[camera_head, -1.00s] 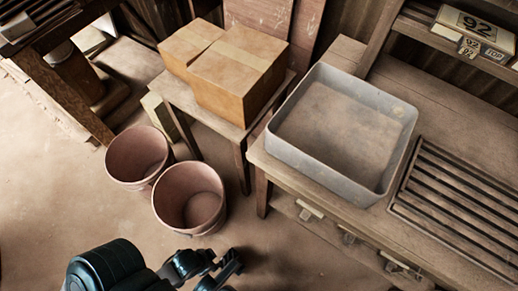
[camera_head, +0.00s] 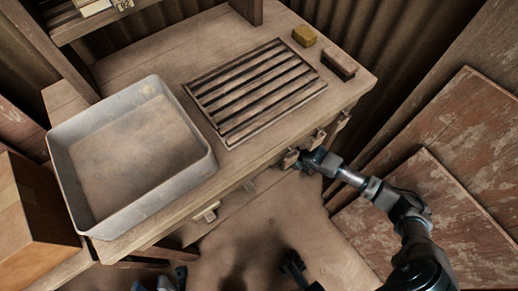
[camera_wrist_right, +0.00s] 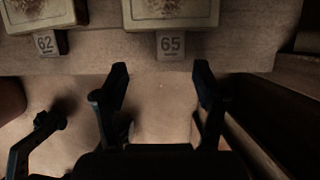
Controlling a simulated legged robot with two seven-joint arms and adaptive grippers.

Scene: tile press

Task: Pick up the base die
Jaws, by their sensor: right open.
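In the right wrist view two pale box-like dies stand on a ledge. The die with tag 65 (camera_wrist_right: 170,12) is straight ahead, and the die with tag 62 (camera_wrist_right: 42,12) is to its left. No marking shows which is the base die. My right gripper (camera_wrist_right: 160,78) is open and empty, its fingertips short of the ledge, roughly in line with tag 65. In the head view my right gripper (camera_head: 312,160) is at the bench's front edge, partly hidden. Dark parts of my left gripper (camera_head: 293,266) show at the bottom edge; its jaws are unclear.
A cardboard box (camera_head: 35,215) stands at left. Boards (camera_head: 440,150) lean at right, near my right arm.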

